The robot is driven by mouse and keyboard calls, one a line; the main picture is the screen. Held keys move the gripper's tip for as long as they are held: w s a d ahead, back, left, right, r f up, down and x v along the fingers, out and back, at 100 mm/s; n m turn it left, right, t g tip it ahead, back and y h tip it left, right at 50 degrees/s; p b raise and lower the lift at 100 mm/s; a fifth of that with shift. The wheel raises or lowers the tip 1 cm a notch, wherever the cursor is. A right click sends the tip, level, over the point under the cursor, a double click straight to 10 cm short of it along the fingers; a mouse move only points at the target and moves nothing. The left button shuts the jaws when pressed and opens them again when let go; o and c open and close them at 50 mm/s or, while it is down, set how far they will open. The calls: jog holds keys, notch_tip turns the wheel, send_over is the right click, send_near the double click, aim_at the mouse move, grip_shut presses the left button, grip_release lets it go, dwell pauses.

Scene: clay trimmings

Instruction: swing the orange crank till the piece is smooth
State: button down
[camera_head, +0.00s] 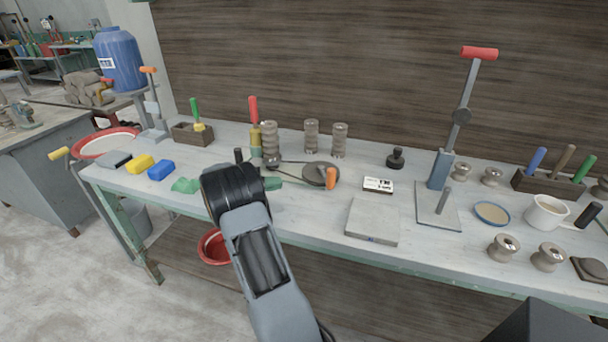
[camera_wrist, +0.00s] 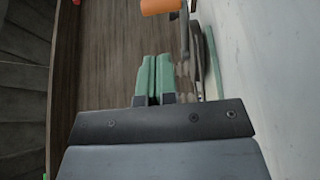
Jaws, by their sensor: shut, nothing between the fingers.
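The orange crank handle (camera_head: 331,179) stands upright at the front right edge of a dark round disc (camera_head: 316,171) on the workbench. In the wrist view the orange handle (camera_wrist: 160,6) is at the top edge, cut off by the frame, on a grey arm. My gripper (camera_head: 273,183) is left of the handle, apart from it, its green fingers pointing right. In the wrist view the fingers (camera_wrist: 155,62) lie side by side, shut and empty, below the handle. Which piece is to be smoothed, and its surface, I cannot tell.
A black-knobbed tool (camera_head: 395,158), a small white box (camera_head: 378,185) and a grey slab (camera_head: 372,221) lie right of the disc. A tall red-handled press (camera_head: 449,140) stands further right. Brown spools (camera_head: 311,136) stand behind. Bare bench lies between disc and slab.

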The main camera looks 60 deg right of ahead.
jog(key=p+x, duration=0.2)
jog(key=x, duration=1.1)
jog(key=shift+s+d+r, duration=0.1)
jog(key=shift+s+d, duration=0.15)
jog(key=shift+d, duration=0.05)
